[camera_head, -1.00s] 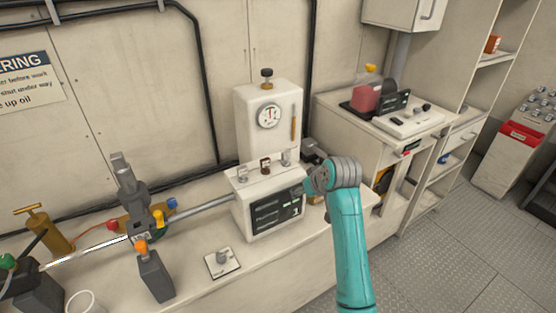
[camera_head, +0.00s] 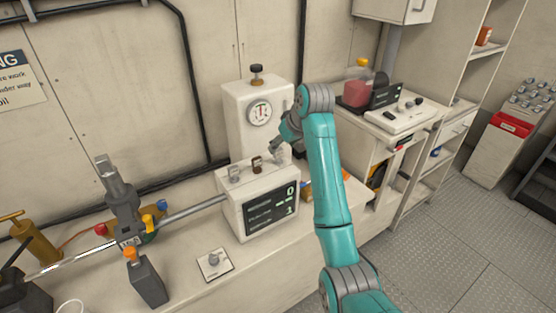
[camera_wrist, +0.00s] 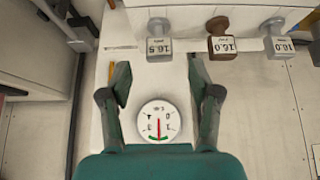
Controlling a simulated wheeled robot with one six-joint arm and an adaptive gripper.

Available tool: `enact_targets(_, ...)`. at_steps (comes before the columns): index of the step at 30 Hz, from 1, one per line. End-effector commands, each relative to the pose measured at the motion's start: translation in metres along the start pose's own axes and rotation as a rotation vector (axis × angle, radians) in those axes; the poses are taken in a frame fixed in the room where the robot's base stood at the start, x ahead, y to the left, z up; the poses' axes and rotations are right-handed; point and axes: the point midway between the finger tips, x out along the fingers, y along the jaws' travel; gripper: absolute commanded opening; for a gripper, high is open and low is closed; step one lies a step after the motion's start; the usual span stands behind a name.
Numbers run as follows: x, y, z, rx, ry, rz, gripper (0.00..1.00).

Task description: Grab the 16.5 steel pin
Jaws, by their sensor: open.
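The steel pin labelled 16.5 (camera_wrist: 159,42) is a grey pin with a square tag, seen upside down at the top middle of the wrist view. In the head view it appears to be the right-hand pin (camera_head: 282,156) on the white box, partly hidden by my gripper. A brown pin marked 16.0 (camera_wrist: 221,44) and a steel pin marked 16.0 (camera_wrist: 277,44) stand beside it. My gripper (camera_wrist: 161,70) is open and empty. Its fingers point towards the 16.5 pin, which lies just beyond the gap between them.
The pins stand on a white box with a dark display (camera_head: 271,211). A taller block with a round dial (camera_head: 259,113) rises right behind. A clamp holding a rod (camera_head: 193,211) is at left. A small square plate with a knob (camera_head: 214,264) lies in front.

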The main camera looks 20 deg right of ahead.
Motion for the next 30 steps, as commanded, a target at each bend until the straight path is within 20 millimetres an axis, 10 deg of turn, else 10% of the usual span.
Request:
enact_targets(24, 0.056, 0.001, 0.003, -0.001, 0.002, 0.001, 0.62)
enact_targets(30, 0.056, 0.001, 0.003, -0.001, 0.001, 0.001, 0.12)
